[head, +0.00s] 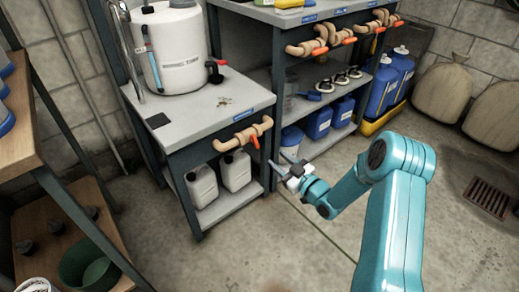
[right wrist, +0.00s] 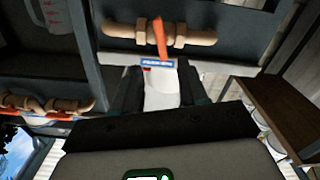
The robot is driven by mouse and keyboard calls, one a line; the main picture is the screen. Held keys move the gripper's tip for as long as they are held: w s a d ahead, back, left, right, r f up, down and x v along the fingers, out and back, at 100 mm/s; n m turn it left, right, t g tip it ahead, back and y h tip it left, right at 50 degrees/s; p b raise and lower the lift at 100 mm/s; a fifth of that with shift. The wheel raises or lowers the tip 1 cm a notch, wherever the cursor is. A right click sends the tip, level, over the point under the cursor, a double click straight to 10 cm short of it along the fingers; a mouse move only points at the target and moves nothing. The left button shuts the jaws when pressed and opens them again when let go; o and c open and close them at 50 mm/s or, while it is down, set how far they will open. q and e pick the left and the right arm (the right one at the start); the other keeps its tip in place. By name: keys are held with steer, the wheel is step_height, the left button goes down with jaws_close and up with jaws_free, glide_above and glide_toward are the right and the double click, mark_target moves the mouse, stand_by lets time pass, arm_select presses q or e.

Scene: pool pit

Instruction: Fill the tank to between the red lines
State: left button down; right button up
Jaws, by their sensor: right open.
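The white tank (head: 180,52) stands upright on the grey bench (head: 200,112) at upper left in the head view. A slim blue gauge (head: 153,66) runs up its front; the red lines and the level are too small to make out. A black and red fitting (head: 215,71) sits low on its right side. A tan pipe valve with an orange handle (head: 256,141) is on the bench front; a pipe with an orange handle (right wrist: 160,37) shows in the right wrist view. My right gripper (head: 279,164) is open and empty, below and right of the valve, apart from it.
Two white jugs (head: 203,186) stand on the bench's lower shelf. A second bench at right carries more valves (head: 344,34) and blue containers (head: 318,122) below. A wooden shelf unit (head: 28,130) stands at left. The floor (head: 270,240) in front is clear.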

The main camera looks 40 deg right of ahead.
mark_target(257, 143)
arm_select(q)
steer(key=w+f+b, duration=0.1)
steer(key=f+b, duration=0.1)
steer(key=shift+w+a+f+t, duration=0.15)
steer(key=shift+w+f+t, duration=0.15)
steer(key=shift+w+f, duration=0.05)
arm_select(e)
steer(key=w, duration=0.7)
steer(key=w+a, duration=0.1)
steer(key=w, duration=0.2)
steer(key=shift+w, duration=0.2)
jaws_close()
